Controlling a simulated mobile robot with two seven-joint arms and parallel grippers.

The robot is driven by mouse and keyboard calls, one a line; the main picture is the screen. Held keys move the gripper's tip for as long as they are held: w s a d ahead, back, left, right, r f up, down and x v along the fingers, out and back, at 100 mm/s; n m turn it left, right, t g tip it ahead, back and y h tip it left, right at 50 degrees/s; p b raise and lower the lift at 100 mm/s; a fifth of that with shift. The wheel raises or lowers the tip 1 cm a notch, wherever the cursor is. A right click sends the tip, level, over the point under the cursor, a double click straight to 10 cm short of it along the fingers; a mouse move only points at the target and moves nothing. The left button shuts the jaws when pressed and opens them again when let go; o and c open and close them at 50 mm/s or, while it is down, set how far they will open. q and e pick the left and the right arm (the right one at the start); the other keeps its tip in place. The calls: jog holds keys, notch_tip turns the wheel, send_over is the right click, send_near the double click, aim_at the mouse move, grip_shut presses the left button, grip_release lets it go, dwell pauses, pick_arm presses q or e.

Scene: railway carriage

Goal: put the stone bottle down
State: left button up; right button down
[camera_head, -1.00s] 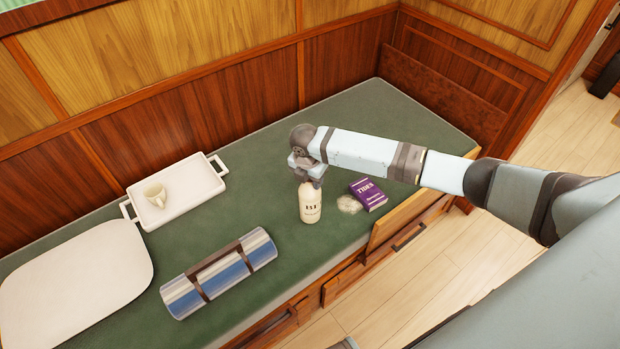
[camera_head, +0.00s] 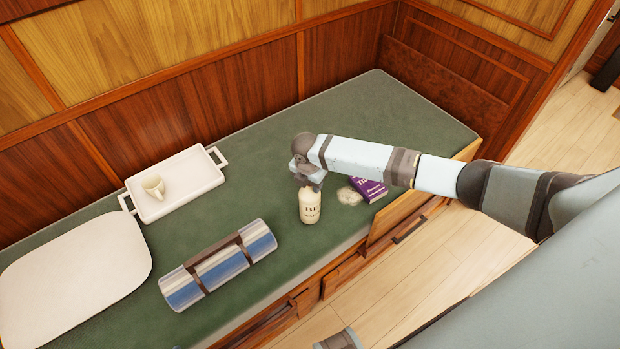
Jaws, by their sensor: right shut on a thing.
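The stone bottle (camera_head: 310,207) is cream with dark lettering and is upright over the green bench seat, near its front edge. My right gripper (camera_head: 310,184) comes down from above and is shut on the bottle's neck, which the gripper mostly hides. I cannot tell whether the bottle's base touches the seat. The green bench seat (camera_head: 270,130) runs along the wood-panelled wall. My left gripper is not in view.
A purple book (camera_head: 370,190) and a pale fluffy clump (camera_head: 348,196) lie right of the bottle. A striped rolled blanket (camera_head: 218,264) lies to the left, with a white tray (camera_head: 200,170) holding a mug (camera_head: 153,186) behind. A white cushion (camera_head: 70,265) is far left. The seat's back middle is clear.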

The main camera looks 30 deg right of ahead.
jog(key=shift+f, duration=0.4)
dwell(0.5)
jog(key=shift+c, duration=2.4)
grip_release()
notch_tip(320, 180, up, 14)
jog(key=a, duration=0.1)
jog(key=shift+s+a+p, duration=0.25)
jog(key=shift+s+p, duration=0.2)
jog(key=shift+f, duration=0.1)
grip_shut()
